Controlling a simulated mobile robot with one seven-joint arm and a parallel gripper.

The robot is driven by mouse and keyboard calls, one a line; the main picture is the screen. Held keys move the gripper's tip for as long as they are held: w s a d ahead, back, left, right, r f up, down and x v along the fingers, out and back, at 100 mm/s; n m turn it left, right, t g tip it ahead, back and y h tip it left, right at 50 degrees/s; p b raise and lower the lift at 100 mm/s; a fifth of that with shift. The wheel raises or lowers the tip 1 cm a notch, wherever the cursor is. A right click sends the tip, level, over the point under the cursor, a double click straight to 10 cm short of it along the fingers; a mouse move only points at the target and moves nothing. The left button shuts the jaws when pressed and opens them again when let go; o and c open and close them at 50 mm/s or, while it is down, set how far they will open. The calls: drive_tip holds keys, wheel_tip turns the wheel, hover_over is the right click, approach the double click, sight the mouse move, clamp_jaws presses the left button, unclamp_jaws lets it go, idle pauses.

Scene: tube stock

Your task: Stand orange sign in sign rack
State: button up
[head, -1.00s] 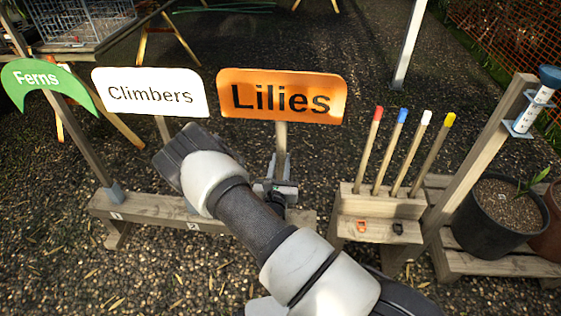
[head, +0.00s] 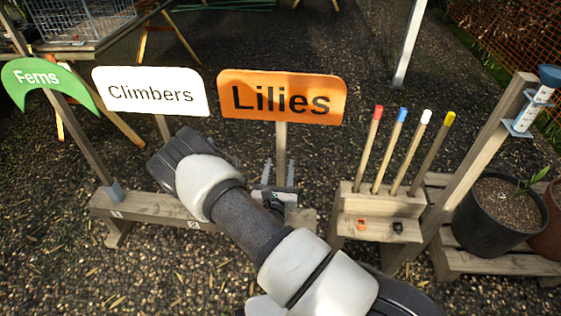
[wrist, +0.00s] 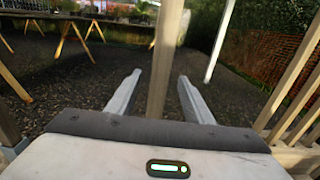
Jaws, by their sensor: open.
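The orange "Lilies" sign (head: 282,97) stands upright at the right part of the wooden sign rack (head: 152,208). Its wooden post runs down behind my gripper (head: 279,174), and the foot of the post is hidden there. My gripper is open, with one finger on each side of the post. In the wrist view the post (wrist: 164,65) rises between the open fingers (wrist: 156,85), with a gap on both sides. The sign's board is out of the wrist view.
The white "Climbers" sign (head: 150,92) and green "Ferns" sign (head: 50,85) stand to the left in the rack. A wooden holder (head: 380,207) with several colour-tipped stakes is close on the right. A dark plant pot (head: 490,222) stands farther right.

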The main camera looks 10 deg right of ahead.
drive_tip(key=p+v, duration=0.2)
drive_tip(key=v, duration=1.3)
drive_tip(key=shift+r, duration=0.1)
